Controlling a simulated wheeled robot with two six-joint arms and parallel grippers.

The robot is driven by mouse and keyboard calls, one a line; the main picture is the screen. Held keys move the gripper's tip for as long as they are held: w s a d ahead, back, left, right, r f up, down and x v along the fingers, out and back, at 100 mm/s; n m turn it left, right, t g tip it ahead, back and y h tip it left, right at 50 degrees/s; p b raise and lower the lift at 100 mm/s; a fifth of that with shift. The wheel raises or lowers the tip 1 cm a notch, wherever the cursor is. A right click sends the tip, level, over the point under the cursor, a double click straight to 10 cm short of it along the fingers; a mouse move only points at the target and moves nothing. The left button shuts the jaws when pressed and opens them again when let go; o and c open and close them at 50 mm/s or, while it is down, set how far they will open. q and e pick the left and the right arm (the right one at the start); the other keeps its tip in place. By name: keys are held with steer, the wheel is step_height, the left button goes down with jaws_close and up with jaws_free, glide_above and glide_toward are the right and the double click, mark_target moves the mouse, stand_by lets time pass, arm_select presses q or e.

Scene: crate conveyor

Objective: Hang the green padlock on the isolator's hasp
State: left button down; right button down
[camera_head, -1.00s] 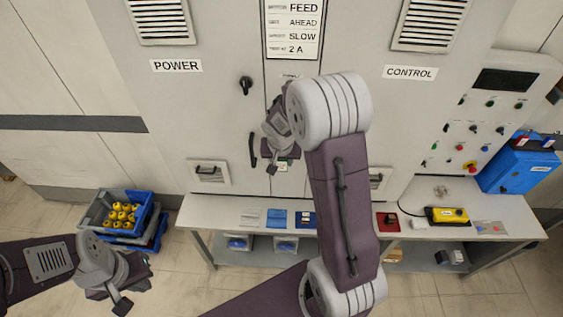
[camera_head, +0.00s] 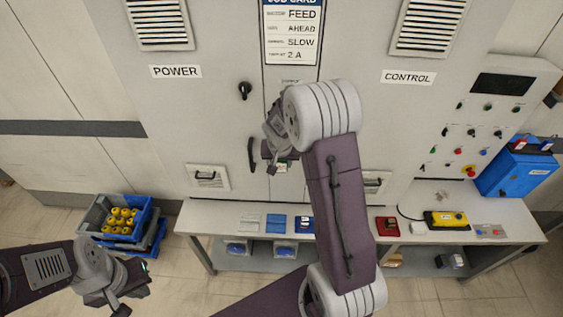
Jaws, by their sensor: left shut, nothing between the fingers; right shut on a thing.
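My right gripper (camera_head: 276,154) is in front of the cabinet near the door seam, below and right of the switch. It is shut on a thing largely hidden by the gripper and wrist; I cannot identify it. I cannot clearly make out the green padlock. A small greenish-white patch (camera_head: 282,168) shows just below this gripper. My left gripper (camera_head: 122,300) is low at left, shut and empty, away from the cabinet.
A bench (camera_head: 225,209) along the cabinet's foot holds blue, red and yellow items. A blue crate (camera_head: 147,214) with yellow pieces stands at left. A black door handle (camera_head: 251,154) is just left of my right gripper. A blue box (camera_head: 517,170) stands at right.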

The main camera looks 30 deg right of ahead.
steer(key=c, duration=0.9)
jaws_free()
steer(key=shift+o, duration=0.2)
steer(key=b+v, duration=0.2)
steer(key=v, duration=0.7)
steer(key=shift+w, duration=0.1)
